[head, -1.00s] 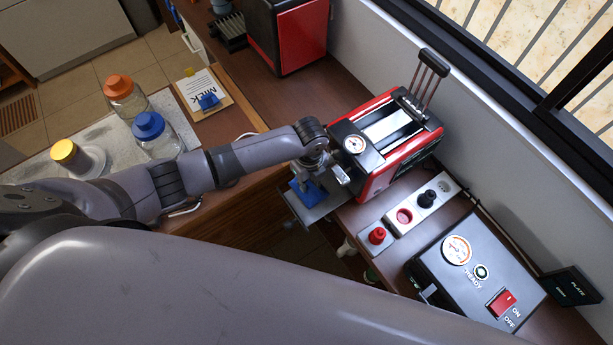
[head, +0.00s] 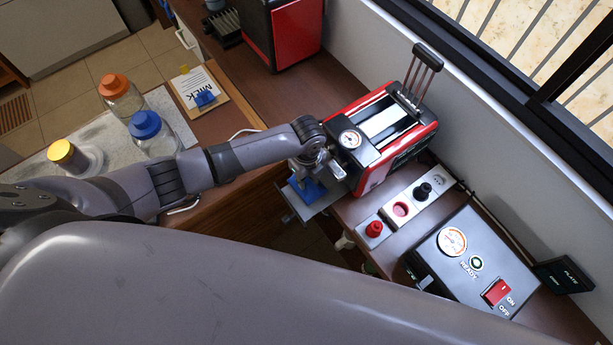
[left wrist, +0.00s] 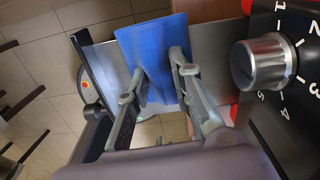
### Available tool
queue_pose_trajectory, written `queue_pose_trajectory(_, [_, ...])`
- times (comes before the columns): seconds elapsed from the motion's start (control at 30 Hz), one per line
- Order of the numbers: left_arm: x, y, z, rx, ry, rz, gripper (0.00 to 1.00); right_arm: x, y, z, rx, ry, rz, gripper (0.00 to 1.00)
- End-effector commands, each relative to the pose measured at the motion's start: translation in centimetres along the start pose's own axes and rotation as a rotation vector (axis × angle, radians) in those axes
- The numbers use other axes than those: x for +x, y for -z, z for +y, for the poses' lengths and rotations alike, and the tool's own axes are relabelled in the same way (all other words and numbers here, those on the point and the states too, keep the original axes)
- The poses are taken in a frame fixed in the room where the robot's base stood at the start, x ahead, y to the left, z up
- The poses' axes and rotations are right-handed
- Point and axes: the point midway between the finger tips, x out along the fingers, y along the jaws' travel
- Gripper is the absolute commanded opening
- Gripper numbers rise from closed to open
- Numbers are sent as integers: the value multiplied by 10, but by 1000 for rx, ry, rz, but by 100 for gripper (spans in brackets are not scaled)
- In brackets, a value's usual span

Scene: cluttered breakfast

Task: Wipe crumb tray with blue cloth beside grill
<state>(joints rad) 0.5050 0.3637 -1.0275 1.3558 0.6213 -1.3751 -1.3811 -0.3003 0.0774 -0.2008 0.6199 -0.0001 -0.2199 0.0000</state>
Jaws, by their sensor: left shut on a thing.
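The blue cloth (head: 309,190) is a flat square held at the grey crumb tray (head: 321,205), which sticks out from the near-left end of the red and black grill (head: 377,141). My left gripper (head: 318,169) is above the tray, shut on the cloth. In the left wrist view, the two fingers of the left gripper (left wrist: 160,72) pinch the blue cloth (left wrist: 150,42), with the grey crumb tray (left wrist: 104,60) behind it. I cannot tell whether the cloth touches the tray. My right gripper is not in view.
A red button box (head: 374,229) and a black control box (head: 474,262) stand right of the tray. A silver knob (left wrist: 262,64) is close to the gripper. Jars, including a blue-lidded one (head: 151,134), stand left of the arm. Floor lies below the tray.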

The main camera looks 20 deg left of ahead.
Motion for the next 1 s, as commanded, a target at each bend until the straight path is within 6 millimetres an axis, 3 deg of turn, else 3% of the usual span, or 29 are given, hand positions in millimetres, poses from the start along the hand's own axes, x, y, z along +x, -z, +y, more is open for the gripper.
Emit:
queue_pose_trajectory(0.17, [2, 5, 2, 9, -4, 8, 0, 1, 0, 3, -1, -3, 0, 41])
queue_pose_trajectory(0.63, [0, -24, 0, 2, -4, 2, 0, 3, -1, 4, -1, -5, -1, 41])
queue_pose_trajectory(1.0, [-1, -27, 0, 2, -2, 1, 0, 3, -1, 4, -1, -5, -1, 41])
